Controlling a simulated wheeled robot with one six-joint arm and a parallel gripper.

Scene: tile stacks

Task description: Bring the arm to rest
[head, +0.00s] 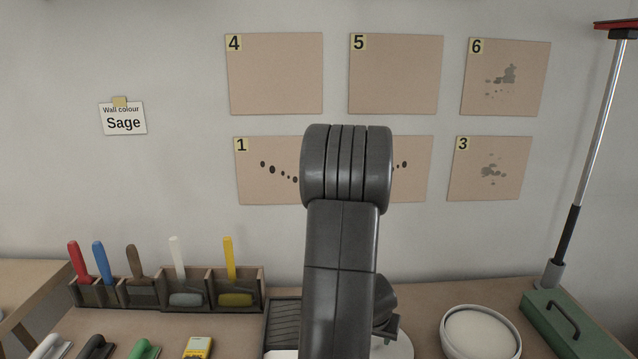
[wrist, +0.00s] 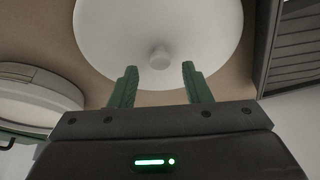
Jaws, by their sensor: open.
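In the head view my dark arm stands upright in the middle and hides my gripper. In the wrist view my gripper (wrist: 158,69) is open, with its two green fingers apart. A white round disc (wrist: 205,25) with a small knob lies beyond the fingertips. The knob (wrist: 159,57) appears between the fingers with gaps on both sides; I cannot tell how far it is from them. Nothing is held. In the head view a white disc edge (head: 401,347) shows behind my arm.
A white round tub (head: 480,345) and a green box (head: 570,322) stand right of my arm. A slatted dark tray (head: 283,318) and a rack of coloured tools (head: 170,308) stand left. Tan panels (head: 275,75), some spotted, hang on the wall. A pole (head: 590,150) leans at far right.

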